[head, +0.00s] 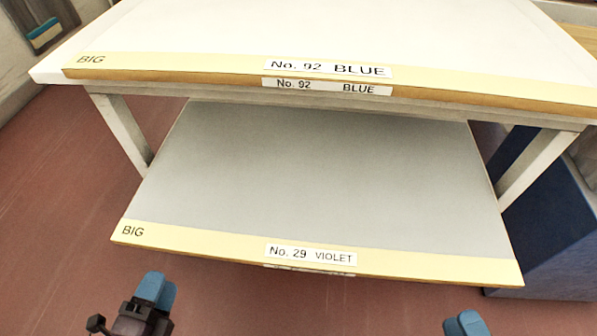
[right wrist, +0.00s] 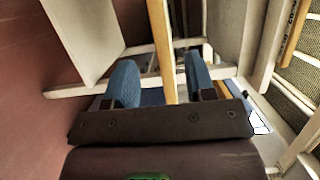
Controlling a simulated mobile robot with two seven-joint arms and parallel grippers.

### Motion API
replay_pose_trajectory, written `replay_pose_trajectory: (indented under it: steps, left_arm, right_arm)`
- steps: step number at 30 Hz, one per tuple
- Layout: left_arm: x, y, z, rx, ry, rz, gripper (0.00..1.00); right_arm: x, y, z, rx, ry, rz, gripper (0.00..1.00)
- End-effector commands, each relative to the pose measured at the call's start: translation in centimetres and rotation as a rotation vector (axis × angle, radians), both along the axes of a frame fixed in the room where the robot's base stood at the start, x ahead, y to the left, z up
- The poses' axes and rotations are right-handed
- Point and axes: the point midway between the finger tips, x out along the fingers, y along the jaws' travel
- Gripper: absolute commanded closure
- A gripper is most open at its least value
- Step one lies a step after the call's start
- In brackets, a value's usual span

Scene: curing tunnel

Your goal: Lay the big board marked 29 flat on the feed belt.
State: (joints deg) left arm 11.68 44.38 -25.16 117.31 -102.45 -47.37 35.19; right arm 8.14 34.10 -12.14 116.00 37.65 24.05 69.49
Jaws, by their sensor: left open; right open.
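The big board marked No. 29 VIOLET (head: 310,215) lies flat and grey-faced on a low level under the table, its cream front edge sticking out toward me. My left gripper (head: 153,290) is open in front of its left front edge, apart from it in the picture. My right gripper (head: 465,322) is only partly in the head view, near the board's right front corner. In the right wrist view my right gripper (right wrist: 160,82) is open, with a yellowish board edge (right wrist: 162,45) showing between its blue fingers. No number shows there, and I cannot tell contact. No feed belt is identifiable.
Another big board, No. 92 BLUE (head: 330,40), lies on the level above and overhangs the rear of board 29. White legs (head: 122,130) stand at both sides. A dark blue box (head: 545,235) stands at the right. Red-brown floor is clear at the left.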

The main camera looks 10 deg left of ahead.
Motion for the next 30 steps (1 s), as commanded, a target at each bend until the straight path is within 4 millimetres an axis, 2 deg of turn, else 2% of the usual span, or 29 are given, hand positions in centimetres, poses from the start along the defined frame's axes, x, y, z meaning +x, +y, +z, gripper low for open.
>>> replay_pose_trajectory:
  steps: [18, 24, 30]
  left_arm:
    - [8.6, -0.5, 0.0, 0.0, -0.001, 0.0, 0.5]
    - [10.1, -0.5, 0.0, 0.001, 0.001, 0.001, 0.5]
    - [10.4, -0.5, 0.0, 0.0, 0.002, 0.001, 0.5]
  right_arm:
    - [8.1, 2.9, 0.0, 0.0, -0.001, 0.0, 0.5]
    - [9.5, 3.4, 0.0, -0.001, 0.0, -0.001, 0.5]
    - [9.9, 3.5, 0.0, -0.001, 0.001, 0.0, 0.5]
